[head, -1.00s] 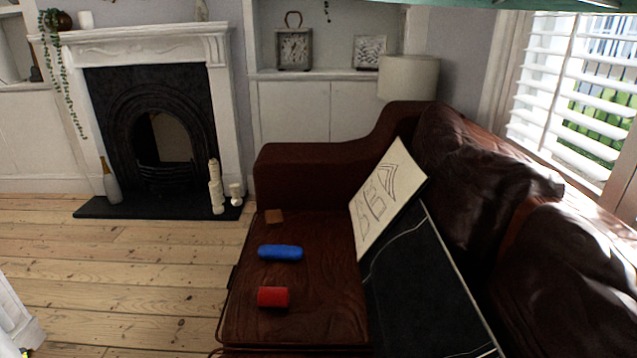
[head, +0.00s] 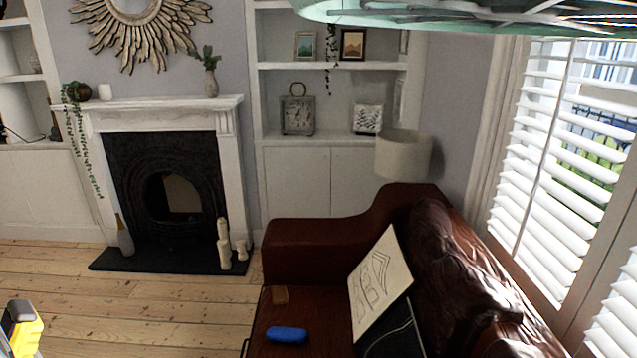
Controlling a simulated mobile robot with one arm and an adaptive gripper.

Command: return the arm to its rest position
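A yellow and black piece (head: 22,328) with a pale grey side shows at the lower left edge of the head view. It looks like part of my own arm, but only a small part is in frame. No gripper fingers can be made out, and nothing held is visible.
A fireplace (head: 165,190) stands behind. Floorboards (head: 130,305) at the left are clear.

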